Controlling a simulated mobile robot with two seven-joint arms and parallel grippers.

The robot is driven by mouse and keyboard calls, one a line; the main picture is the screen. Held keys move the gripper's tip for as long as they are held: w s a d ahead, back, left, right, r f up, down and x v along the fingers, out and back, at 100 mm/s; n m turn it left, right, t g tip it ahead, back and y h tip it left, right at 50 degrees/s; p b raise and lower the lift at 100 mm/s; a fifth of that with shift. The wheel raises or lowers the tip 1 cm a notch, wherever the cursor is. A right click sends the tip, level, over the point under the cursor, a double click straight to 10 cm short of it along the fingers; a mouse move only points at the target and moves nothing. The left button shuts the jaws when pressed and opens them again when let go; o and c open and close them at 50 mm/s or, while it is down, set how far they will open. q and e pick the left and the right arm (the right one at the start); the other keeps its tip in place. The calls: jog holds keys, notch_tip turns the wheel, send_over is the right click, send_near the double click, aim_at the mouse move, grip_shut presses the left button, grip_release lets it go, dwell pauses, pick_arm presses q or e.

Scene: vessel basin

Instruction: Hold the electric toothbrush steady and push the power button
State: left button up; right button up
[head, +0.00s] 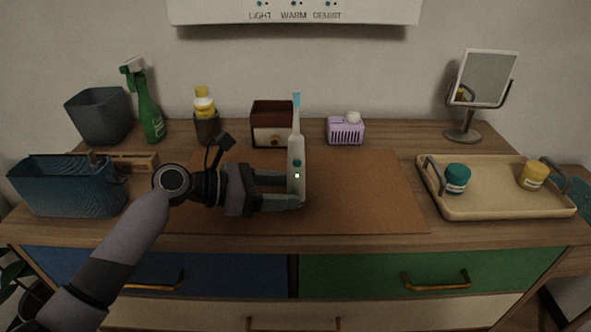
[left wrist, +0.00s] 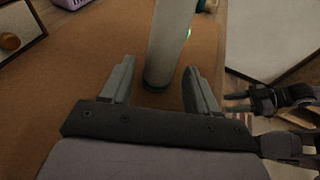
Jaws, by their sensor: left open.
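The electric toothbrush (head: 296,140) stands upright on the brown mat, with a white body, a pale blue brush head, a teal button (head: 297,162) and a small lit green light below it. My left gripper (head: 286,190) is open, with its fingers reaching to the toothbrush's lower body from the left. In the left wrist view the toothbrush body (left wrist: 170,40) stands between the two spread fingers (left wrist: 158,85), with a visible gap on each side. My right gripper (left wrist: 240,102) shows small at the right of that view; its jaw state is unclear.
The brown mat (head: 370,195) is otherwise clear. A blue basket (head: 70,188) stands at left, a beige tray (head: 490,208) with two jars at right. A spray bottle (head: 149,112), yellow-capped bottle (head: 204,104), wooden box (head: 270,115), purple holder (head: 345,132) and mirror (head: 487,78) line the back.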

pick_arm(q)
jog(key=shift+w+d, duration=0.2)
jog(key=shift+d, duration=0.55)
jog(key=shift+w+d+f, duration=0.1)
jog(key=shift+d+f, duration=0.1)
jog(key=shift+d, duration=0.05)
pick_arm(e)
jog(key=shift+d, duration=0.35)
pick_arm(q)
jog(key=c, duration=0.7)
pick_arm(e)
jog(key=shift+r, duration=0.1)
grip_shut()
jog(key=shift+a, duration=0.1)
jog(key=shift+r, duration=0.1)
